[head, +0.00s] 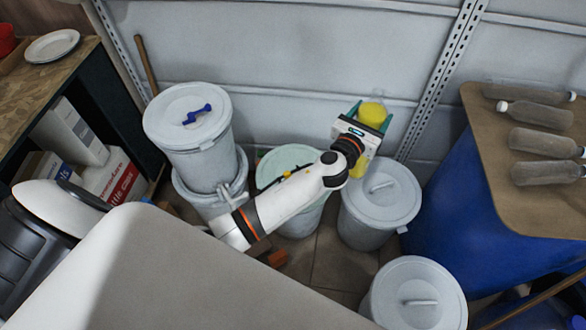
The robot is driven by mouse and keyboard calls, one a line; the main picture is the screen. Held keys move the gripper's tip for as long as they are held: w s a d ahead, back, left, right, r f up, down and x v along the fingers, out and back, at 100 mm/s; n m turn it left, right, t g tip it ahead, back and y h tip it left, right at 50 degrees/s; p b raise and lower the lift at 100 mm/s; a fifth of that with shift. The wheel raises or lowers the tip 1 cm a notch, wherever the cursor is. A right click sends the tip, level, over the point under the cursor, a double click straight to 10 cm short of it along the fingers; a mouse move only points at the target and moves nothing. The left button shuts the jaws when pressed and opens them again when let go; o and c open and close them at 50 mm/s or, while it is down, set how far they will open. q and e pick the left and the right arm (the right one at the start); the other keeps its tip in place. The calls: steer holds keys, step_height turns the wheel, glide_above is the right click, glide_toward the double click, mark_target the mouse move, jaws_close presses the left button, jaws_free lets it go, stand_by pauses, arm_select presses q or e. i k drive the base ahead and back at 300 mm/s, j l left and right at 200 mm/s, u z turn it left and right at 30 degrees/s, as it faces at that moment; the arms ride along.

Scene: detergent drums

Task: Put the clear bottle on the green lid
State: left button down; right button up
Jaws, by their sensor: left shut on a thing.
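My left gripper (369,117) is shut on a yellow thing (372,112), with one teal finger on either side of it. More yellow shows below the gripper's white body, which hides the middle of the thing; I cannot tell whether it is a bottle. The pale green lid (285,160) is on a drum left of the gripper, partly covered by my left forearm. Several greyish see-through bottles (545,142) with white caps lie on their sides on a brown top at the right. My right gripper is out of view.
A grey-lidded drum (398,190) stands just below the gripper in the picture, another (412,295) at the bottom. Stacked drums (190,120) with a blue thing (197,115) on the lid stand left. A blue barrel (465,200) is right. A ribbed wall (290,50) closes the back.

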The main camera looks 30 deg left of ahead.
mark_target(298, 168)
steer(key=i+j, duration=0.1)
steer(key=j, duration=0.35)
steer(key=i+j, duration=0.15)
steer(key=j, duration=0.25)
steer(key=i+j, duration=0.1)
steer(key=j, duration=0.35)
